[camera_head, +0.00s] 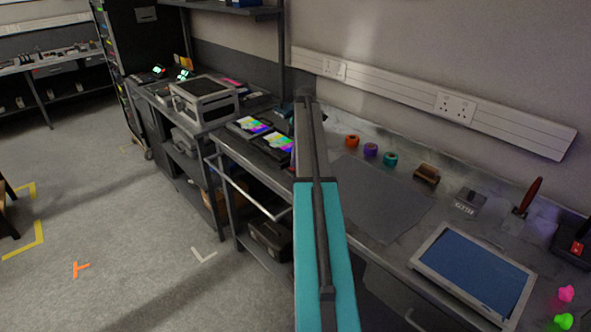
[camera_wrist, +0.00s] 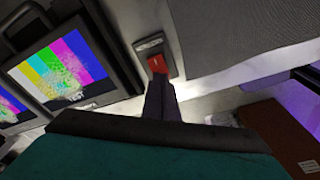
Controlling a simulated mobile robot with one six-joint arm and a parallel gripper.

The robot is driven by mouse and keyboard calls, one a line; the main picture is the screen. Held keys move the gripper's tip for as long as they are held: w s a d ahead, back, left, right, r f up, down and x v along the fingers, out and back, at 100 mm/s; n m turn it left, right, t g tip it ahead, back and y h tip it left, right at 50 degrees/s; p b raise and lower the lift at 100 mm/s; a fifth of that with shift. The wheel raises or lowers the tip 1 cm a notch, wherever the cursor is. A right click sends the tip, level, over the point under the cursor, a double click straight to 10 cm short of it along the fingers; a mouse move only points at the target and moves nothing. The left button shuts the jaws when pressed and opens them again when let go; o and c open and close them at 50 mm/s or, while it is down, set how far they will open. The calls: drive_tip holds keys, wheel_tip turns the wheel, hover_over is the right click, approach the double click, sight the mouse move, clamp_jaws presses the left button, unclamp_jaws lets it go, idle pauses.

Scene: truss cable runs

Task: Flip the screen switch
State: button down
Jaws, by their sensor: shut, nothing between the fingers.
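In the wrist view a red rocker switch (camera_wrist: 157,64) sits in a grey housing (camera_wrist: 149,46) on the bench, to the right of a screen (camera_wrist: 66,66) with colour bars. My gripper (camera_wrist: 160,80) is shut and empty. Its fingertips are right at the near end of the red rocker and overlap its lower edge in the picture; I cannot tell whether they touch it. In the head view the colour-bar screen (camera_head: 279,141) stands just left of my teal arm. The switch and my fingertips are hidden there.
A second colour-bar screen (camera_head: 249,126) stands farther left. A grey mat (camera_head: 372,200) lies right of the arm, with tape rolls (camera_head: 370,150) behind it. A brown block (camera_wrist: 280,135) lies at the wrist view's lower right. A blue-topped tray (camera_head: 472,272) sits at the bench's near end.

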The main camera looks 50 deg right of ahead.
drive_tip(key=shift+f, duration=0.45)
idle(0.6)
drive_tip(key=shift+r, duration=0.1)
wheel_tip(320, 180, up, 7)
drive_tip(key=p, duration=0.3)
idle(0.8)
idle(0.5)
